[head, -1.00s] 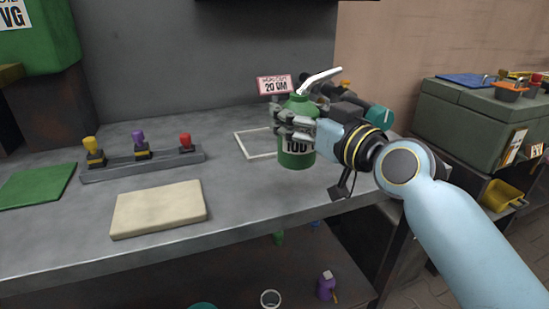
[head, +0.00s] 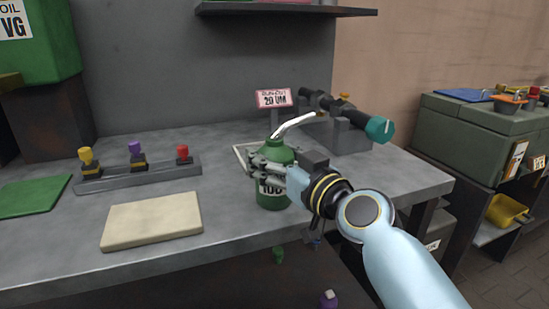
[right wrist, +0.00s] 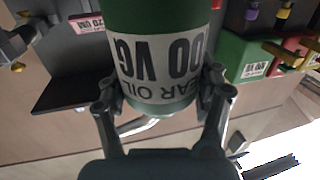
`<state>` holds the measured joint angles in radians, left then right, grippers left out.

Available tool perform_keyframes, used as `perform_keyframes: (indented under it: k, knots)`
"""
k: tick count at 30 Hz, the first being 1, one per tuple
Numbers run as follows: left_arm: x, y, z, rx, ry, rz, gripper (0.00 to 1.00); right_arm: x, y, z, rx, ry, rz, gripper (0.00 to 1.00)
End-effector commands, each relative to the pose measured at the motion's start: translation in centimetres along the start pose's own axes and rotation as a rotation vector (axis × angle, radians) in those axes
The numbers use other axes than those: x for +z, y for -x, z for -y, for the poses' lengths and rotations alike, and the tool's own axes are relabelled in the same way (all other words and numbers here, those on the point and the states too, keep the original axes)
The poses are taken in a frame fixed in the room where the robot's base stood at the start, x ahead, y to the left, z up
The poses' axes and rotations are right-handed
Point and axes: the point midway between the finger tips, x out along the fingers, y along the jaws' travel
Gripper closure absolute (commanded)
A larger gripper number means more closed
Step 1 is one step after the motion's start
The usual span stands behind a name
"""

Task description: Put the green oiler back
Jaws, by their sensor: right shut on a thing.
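The green oiler (head: 272,196) is a round green can with a white label and a pale bent spout pointing up and right. My right gripper (head: 268,168) is shut on it and holds it upright over the front part of the grey bench. Whether its base touches the bench I cannot tell. In the right wrist view the oiler (right wrist: 165,50) fills the space between both fingers of my right gripper (right wrist: 165,98), its label upside down. A white outlined square (head: 241,151) on the bench lies just behind the oiler and is partly hidden by it. My left gripper is out of view.
A rack (head: 140,174) with yellow, purple and red knobbed items stands left on the bench. A cream pad (head: 152,220) and a green mat (head: 32,196) lie in front. A pink-edged sign (head: 274,98) and a dark cylindrical device with teal end (head: 379,129) stand behind.

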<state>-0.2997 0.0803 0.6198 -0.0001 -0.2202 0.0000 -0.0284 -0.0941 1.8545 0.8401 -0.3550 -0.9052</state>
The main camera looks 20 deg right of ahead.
Motion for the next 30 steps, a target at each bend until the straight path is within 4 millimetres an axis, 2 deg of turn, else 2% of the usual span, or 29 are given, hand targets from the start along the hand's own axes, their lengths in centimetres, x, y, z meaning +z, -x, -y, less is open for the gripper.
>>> perform_keyframes:
  k: [1,6,17,20,30]
  knots:
    - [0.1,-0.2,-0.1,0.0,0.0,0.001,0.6,0.2,0.0,0.0,0.0,0.0,0.001,0.31]
    - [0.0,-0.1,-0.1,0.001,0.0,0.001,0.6,0.1,0.0,0.0,0.0,0.0,0.0,0.09]
    - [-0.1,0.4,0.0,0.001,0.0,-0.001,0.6,-0.3,0.0,0.0,0.0,0.0,0.0,0.08]
    - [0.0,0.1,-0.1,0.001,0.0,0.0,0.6,0.0,1.4,0.0,0.001,0.001,0.002,0.08]
    - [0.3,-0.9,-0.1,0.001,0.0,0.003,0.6,0.1,8.9,0.0,-0.001,0.002,0.004,0.08]
